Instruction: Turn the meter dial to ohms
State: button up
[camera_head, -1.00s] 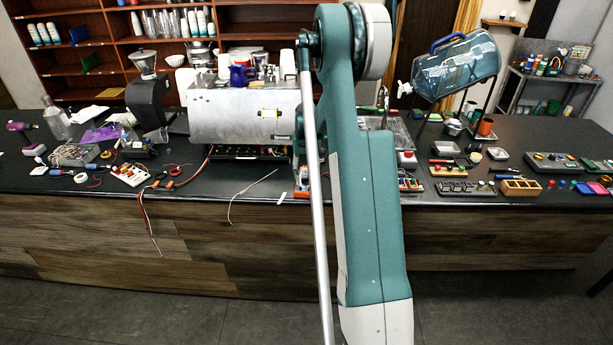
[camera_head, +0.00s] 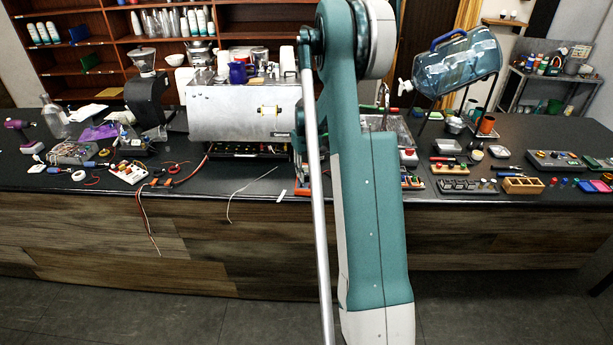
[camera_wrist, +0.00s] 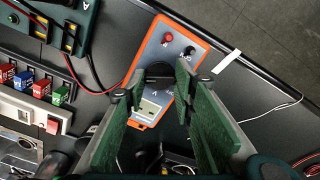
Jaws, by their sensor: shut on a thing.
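The meter (camera_wrist: 147,107) is a grey panel with an orange rim, lying on the dark bench in the wrist view. It has a red jack, a black jack and a pale display. Its black dial (camera_wrist: 158,76) sits in the middle of the panel. My gripper (camera_wrist: 158,84) has its green-padded fingers on either side of the dial and is shut on it. The dial's pointer and most of its markings are hidden or too small to read.
A row of coloured switches (camera_wrist: 38,85) and a green device (camera_wrist: 65,22) with a red wire lie left of the meter. A white strip (camera_wrist: 226,61) and a thin pale wire (camera_wrist: 272,109) lie to the right. The metal brewer (camera_head: 240,112) stands left of my arm.

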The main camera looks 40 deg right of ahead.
aim_at(307, 175)
jog(key=n+b, duration=0.3)
jog(key=n, duration=0.2)
jog(key=shift+n, duration=0.4)
jog(key=o, duration=0.9)
jog(key=shift+r, duration=0.1)
jog(key=shift+r, duration=5.9)
